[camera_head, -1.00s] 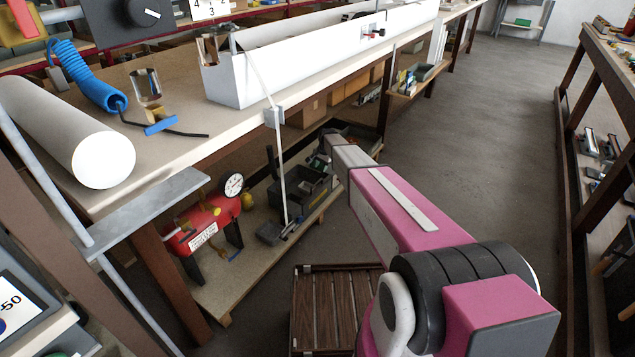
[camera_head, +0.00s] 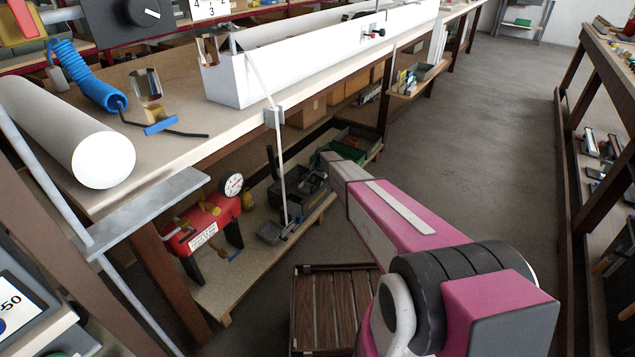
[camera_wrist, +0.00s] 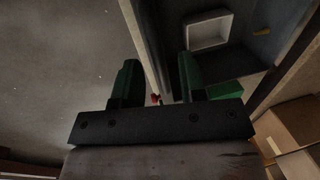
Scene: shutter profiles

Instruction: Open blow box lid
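A long white box (camera_head: 235,80), seemingly the blow box, lies along the workbench in the head view. I cannot make out a separate lid. My gripper is hidden in the head view; my arm reaches below the bench's front edge. In the wrist view, my gripper (camera_wrist: 157,80) has two green fingers spread apart. A pale strip and a small red piece (camera_wrist: 155,98) show between them. I cannot tell whether the fingers touch the strip or whether the red piece is the knob.
The workbench (camera_head: 190,150) carries a white cylinder (camera_head: 75,130) and a blue coiled hose (camera_head: 88,80). A red tank with a gauge (camera_head: 205,220) and dark bins (camera_head: 305,190) stand on the lower shelf. Cardboard boxes (camera_wrist: 290,125) show in the wrist view. Open floor (camera_head: 470,120) lies to the right.

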